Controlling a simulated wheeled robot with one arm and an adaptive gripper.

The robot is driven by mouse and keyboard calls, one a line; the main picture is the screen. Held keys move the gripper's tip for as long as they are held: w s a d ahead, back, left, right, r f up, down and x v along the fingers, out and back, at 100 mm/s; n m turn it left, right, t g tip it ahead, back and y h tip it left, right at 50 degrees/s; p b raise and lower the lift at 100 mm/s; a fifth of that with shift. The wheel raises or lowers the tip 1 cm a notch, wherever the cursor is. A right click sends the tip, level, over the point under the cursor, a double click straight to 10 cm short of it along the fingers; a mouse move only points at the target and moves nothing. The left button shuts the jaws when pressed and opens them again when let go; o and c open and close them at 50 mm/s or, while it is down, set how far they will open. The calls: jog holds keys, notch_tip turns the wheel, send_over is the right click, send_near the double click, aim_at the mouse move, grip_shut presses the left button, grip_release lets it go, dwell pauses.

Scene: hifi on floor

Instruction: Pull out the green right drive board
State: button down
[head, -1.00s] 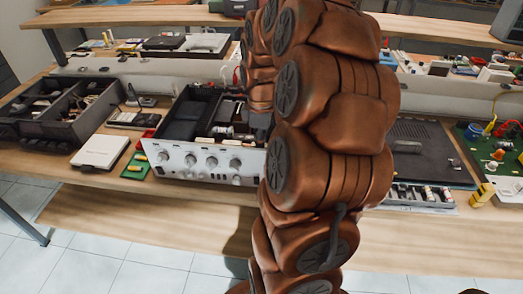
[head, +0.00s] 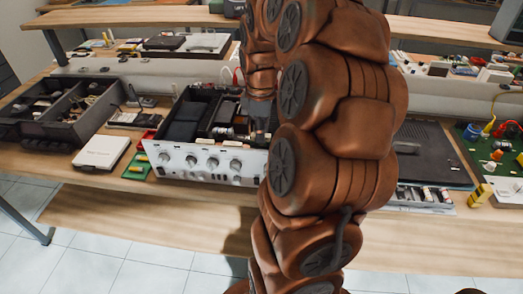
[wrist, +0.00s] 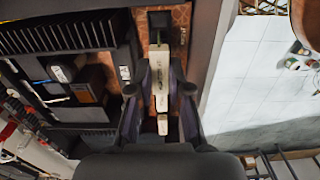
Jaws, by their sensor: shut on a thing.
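The open-topped amplifier (head: 205,162), with a silver front panel and several knobs, stands on the bench in the head view. My gripper reaches down into its right part, and my arm hides most of that side. In the wrist view my gripper (wrist: 161,98) is shut on a narrow upright piece with a pale labelled top edge, which I take to be the green right drive board (wrist: 158,72). A bit of green shows at its far end. Its lower part is hidden, so I cannot tell how deep it sits.
Inside the chassis, dark heatsink fins (wrist: 60,38) and other parts lie left of my gripper, and a chassis wall is close on the right. A separate green board (head: 138,166) and a white box (head: 101,152) lie left of the amplifier.

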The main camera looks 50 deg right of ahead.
jog(key=shift+r+p, duration=0.4)
jog(key=shift+r, duration=1.4)
jog(key=shift+r, duration=0.1)
